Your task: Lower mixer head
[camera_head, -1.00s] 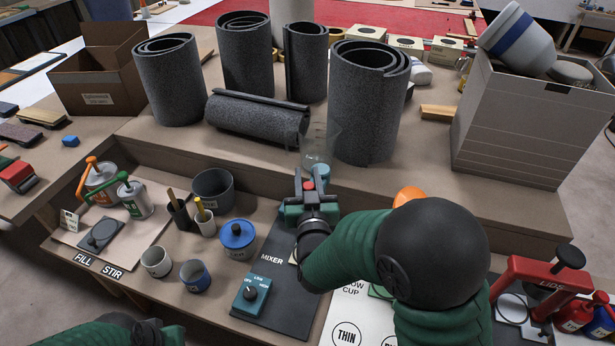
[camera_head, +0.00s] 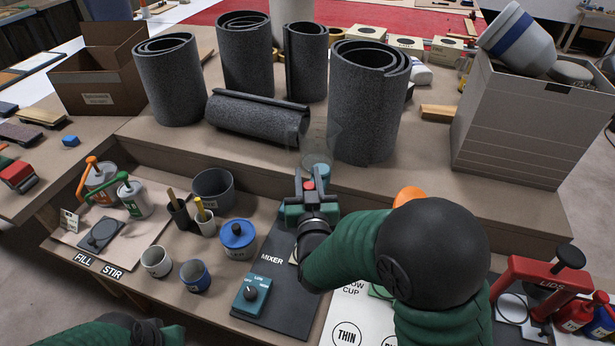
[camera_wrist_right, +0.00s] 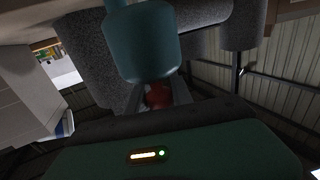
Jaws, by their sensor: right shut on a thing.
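The teal mixer head (camera_head: 318,171) stands over the bench in the head view, mostly hidden behind my right gripper (camera_head: 309,187). In the right wrist view the mixer head (camera_wrist_right: 142,45) fills the top middle, just beyond my fingers. A red knob (camera_wrist_right: 157,95) on it sits between the fingers, and my right gripper is shut on it. The dark mixer base (camera_head: 290,312) carries the label MIXER and a teal control box (camera_head: 251,296) with a black dial. My left arm shows at the bottom left, but its gripper is out of view.
A blue lidded pot (camera_head: 237,237) and small cups stand left of the mixer base. Grey foam rolls (camera_head: 367,105) stand on the raised shelf behind. A red lids press (camera_head: 540,290) is at the right. A large grey bin (camera_head: 525,125) stands at the back right.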

